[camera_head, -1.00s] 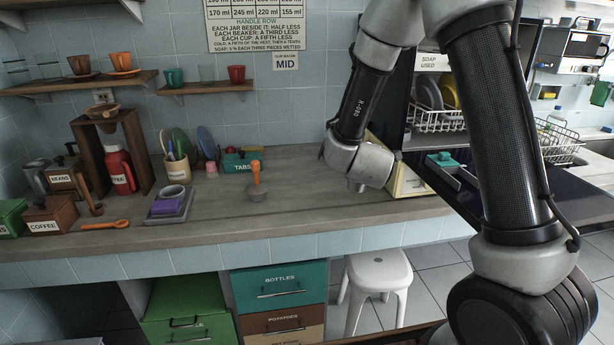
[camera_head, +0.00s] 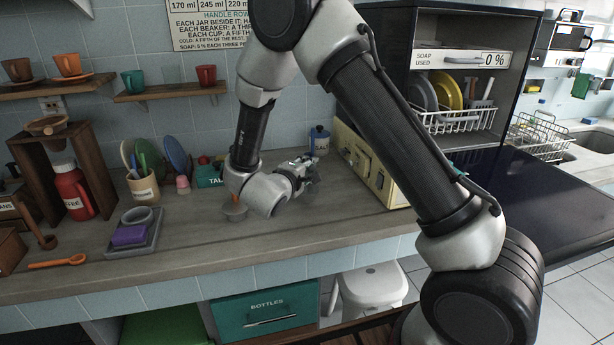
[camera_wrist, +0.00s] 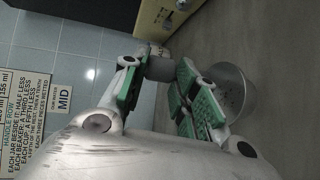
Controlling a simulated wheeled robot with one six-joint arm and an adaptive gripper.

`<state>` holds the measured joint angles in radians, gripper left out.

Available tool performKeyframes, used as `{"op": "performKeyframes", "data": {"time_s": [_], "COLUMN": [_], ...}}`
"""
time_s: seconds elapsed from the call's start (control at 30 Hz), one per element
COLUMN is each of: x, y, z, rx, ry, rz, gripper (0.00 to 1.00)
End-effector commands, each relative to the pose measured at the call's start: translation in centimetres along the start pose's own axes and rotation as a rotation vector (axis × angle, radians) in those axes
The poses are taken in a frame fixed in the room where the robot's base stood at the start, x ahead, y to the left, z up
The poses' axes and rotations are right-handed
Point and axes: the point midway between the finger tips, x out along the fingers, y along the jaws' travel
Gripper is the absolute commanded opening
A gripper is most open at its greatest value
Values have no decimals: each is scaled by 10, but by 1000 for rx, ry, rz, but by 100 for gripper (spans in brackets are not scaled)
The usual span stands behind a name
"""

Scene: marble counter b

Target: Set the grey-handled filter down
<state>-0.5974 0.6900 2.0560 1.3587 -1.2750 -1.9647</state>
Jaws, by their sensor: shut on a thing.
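My gripper (camera_head: 303,172) is over the counter (camera_head: 190,238), left of a cream box. In the wrist view my gripper (camera_wrist: 160,75) has its green-padded fingers closed on the grey-handled filter. The filter's round grey metal basket (camera_wrist: 236,92) shows beyond the right finger, close to the counter surface. Most of the handle is hidden by the fingers. I cannot tell whether the basket touches the counter. In the head view the filter is small and mostly hidden by my gripper. The orange-handled filter (camera_head: 236,212) stands to the left, partly behind my wrist.
A blue salt jar (camera_head: 320,142) stands behind my gripper. The cream box (camera_head: 362,165) is close on its right. A grey tray (camera_head: 150,245) with a purple sponge (camera_head: 130,235) lies to the left. Counter in front of the gripper is clear.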

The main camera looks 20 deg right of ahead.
Motion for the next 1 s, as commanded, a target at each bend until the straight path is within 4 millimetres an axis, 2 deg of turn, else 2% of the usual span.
{"op": "performKeyframes", "data": {"time_s": [0.03,0.13,0.5,0.53,0.63,1.0], "x": [2,4,4,5,4,4], "y": [-8,-18,-22,-22,-22,-19], "z": [0,0,0,0,0,0], "rx": [-4,-2,0,0,0,1], "ry": [0,1,1,1,1,1], "rz": [0,1,1,0,0,1], "gripper": [0,0,0,31,49,51]}}
